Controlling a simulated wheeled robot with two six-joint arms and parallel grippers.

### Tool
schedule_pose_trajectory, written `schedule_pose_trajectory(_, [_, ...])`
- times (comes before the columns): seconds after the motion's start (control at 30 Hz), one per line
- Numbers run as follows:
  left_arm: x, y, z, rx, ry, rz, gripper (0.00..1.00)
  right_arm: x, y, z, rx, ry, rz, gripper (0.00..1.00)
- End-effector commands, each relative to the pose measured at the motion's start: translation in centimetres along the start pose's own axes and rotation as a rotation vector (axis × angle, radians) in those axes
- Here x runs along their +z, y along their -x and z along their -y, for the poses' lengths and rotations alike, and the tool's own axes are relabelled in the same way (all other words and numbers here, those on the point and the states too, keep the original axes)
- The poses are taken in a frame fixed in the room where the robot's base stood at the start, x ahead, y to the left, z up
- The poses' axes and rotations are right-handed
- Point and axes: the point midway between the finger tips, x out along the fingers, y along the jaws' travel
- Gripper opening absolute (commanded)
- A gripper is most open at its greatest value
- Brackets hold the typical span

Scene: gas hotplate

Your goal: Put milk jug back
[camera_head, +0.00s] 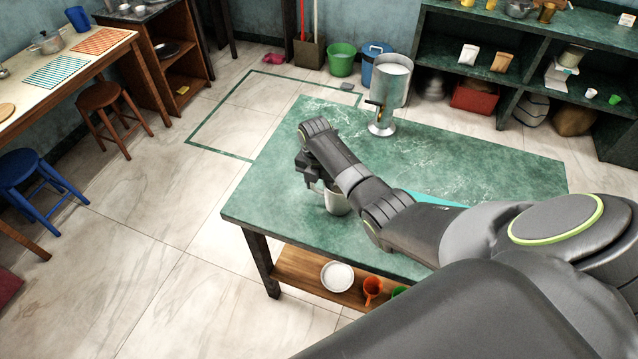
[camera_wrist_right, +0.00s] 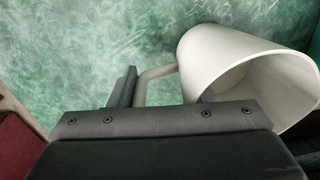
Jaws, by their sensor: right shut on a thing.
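The milk jug (camera_head: 338,203) is a pale, off-white vessel over the green table (camera_head: 480,165), partly hidden by my right arm. In the right wrist view the jug (camera_wrist_right: 215,60) shows its wide open mouth at the right, with its thin handle (camera_wrist_right: 147,82) on its left side. My right gripper (camera_head: 309,182) is at the jug's left side, its fingers (camera_wrist_right: 150,108) shut on the handle. I cannot tell whether the jug's base touches the tabletop. My left gripper is not in view.
A metal dispenser (camera_head: 392,82) stands near the table's back edge. A flat turquoise thing (camera_head: 435,199) lies partly behind my arm. The lower wooden shelf (camera_head: 305,277) holds a white plate (camera_head: 338,276) and an orange cup (camera_head: 373,288). The table's left and right parts are clear.

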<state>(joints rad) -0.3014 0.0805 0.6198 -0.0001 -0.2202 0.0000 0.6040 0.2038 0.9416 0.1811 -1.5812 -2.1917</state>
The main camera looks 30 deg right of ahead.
Motion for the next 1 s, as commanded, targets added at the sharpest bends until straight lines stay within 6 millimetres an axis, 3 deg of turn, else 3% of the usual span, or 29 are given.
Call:
schedule_pose_trajectory(0.1, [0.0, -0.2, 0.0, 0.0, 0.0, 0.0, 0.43, 0.0, -0.3, 0.0, 0.0, 0.0, 0.001, 0.01])
schedule_pose_trajectory(0.13, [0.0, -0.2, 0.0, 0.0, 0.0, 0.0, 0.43, 0.0, -0.3, 0.0, 0.0, 0.0, 0.0, 0.5])
schedule_pose_trajectory(0.27, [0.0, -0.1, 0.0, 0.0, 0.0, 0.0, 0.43, 0.0, -0.3, 0.0, 0.0, 0.0, 0.0, 0.67])
schedule_pose_trajectory(0.67, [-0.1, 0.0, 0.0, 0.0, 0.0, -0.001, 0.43, 0.1, 0.4, 0.0, 0.001, 0.0, 0.002, 0.68])
schedule_pose_trajectory(1.0, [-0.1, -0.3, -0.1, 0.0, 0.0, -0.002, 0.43, 0.1, 6.3, -0.1, 0.004, 0.0, 0.004, 0.68])
